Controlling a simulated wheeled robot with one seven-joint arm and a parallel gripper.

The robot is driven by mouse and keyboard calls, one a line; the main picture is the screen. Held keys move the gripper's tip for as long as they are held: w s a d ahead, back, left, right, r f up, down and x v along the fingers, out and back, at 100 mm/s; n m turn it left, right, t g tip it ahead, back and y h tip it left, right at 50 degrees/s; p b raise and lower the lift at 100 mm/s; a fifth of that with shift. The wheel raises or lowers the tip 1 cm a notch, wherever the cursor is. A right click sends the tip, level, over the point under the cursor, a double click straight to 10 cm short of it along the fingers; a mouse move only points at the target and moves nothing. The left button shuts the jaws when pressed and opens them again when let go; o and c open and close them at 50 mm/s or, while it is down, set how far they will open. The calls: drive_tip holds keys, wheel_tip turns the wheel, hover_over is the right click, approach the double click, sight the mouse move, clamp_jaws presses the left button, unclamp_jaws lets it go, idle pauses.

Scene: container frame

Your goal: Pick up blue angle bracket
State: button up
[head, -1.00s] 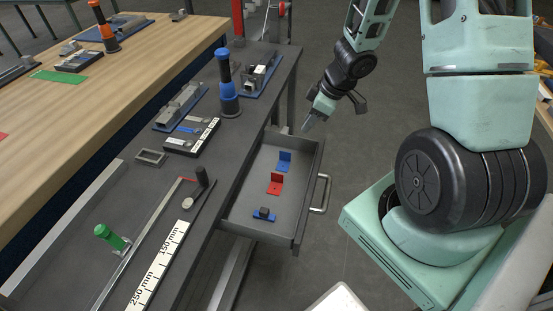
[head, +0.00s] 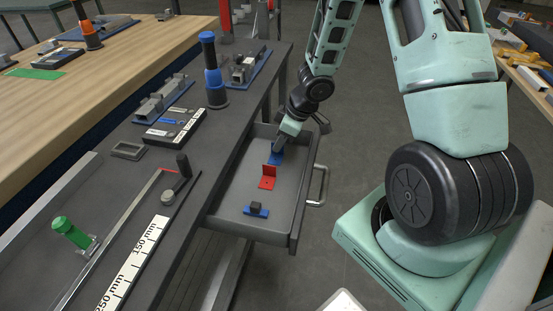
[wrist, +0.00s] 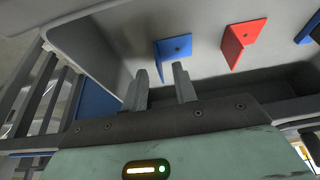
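The blue angle bracket (head: 276,157) lies in the open drawer (head: 228,206), toward its far end, partly hidden by my gripper (head: 278,148) in the head view. In the wrist view the blue bracket (wrist: 172,48) is just beyond the fingertips, a little above the space between them. My gripper (wrist: 159,70) is open, its two fingers apart with nothing between them. I cannot tell whether a finger touches the bracket.
A red angle bracket (head: 267,178) stands next to the blue one in the drawer. A blue part with a dark block (head: 256,209) lies nearer. The workbench with a blue-handled tool (head: 213,72) is at left.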

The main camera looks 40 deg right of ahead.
sight(276, 154)
drive_tip(key=b+x, duration=0.1)
drive_tip(key=x, duration=0.1)
drive_tip(key=shift+f, duration=0.3)
drive_tip(key=shift+r, duration=0.1)
clamp_jaws()
